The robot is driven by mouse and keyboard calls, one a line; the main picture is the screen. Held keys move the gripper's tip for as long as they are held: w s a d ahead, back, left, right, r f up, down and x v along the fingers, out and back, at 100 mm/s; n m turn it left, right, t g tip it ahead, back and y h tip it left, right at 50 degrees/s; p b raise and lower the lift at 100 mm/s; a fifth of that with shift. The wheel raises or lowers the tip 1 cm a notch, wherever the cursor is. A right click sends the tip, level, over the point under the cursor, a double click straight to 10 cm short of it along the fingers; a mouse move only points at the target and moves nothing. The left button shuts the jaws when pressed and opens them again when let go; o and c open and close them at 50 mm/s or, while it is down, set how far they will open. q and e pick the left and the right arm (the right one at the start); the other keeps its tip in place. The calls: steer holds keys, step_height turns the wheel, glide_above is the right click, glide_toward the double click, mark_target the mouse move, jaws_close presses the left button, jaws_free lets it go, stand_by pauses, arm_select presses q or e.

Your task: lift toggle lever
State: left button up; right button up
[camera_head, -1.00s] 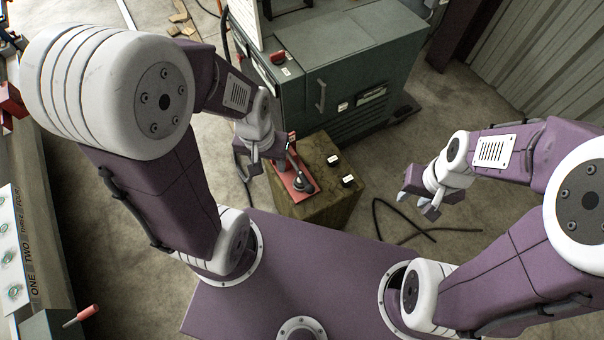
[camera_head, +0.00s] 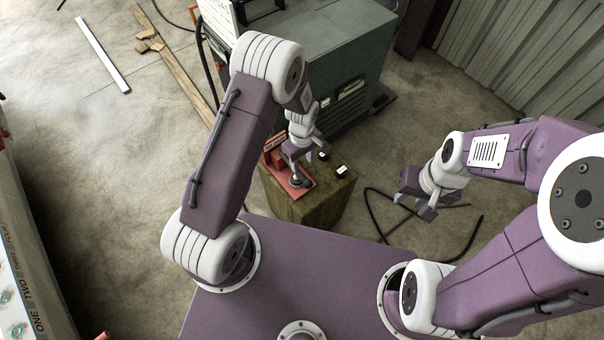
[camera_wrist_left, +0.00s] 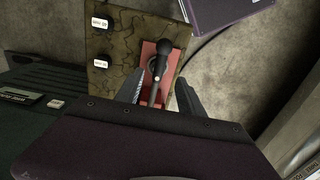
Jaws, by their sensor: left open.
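The toggle lever (camera_wrist_left: 157,80) has a dark shaft and a black rounded end. It is on a red plate (camera_wrist_left: 148,52) on top of a mottled brown block (camera_wrist_left: 122,60). In the head view the red plate (camera_head: 277,173) is partly covered by my left gripper (camera_head: 297,172). In the left wrist view my left gripper (camera_wrist_left: 162,92) is open, with one dark finger on each side of the lever's shaft. I cannot tell whether either finger touches it. My right gripper (camera_head: 414,205) hangs empty to the right of the block, its fingers apart.
Two small white-labelled parts (camera_head: 341,171) sit on the block's top beside the plate. A grey-green cabinet (camera_head: 345,50) stands behind the block. Black cable (camera_head: 378,215) lies on the floor to the right. A timber plank (camera_head: 180,65) lies on the floor at the back left.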

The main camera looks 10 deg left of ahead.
mark_target(302, 175)
arm_select(q)
step_height(302, 175, down, 9)
stand_by(0.3)
steer(key=shift+a, duration=0.1)
steer(key=shift+c, duration=0.3)
jaws_close()
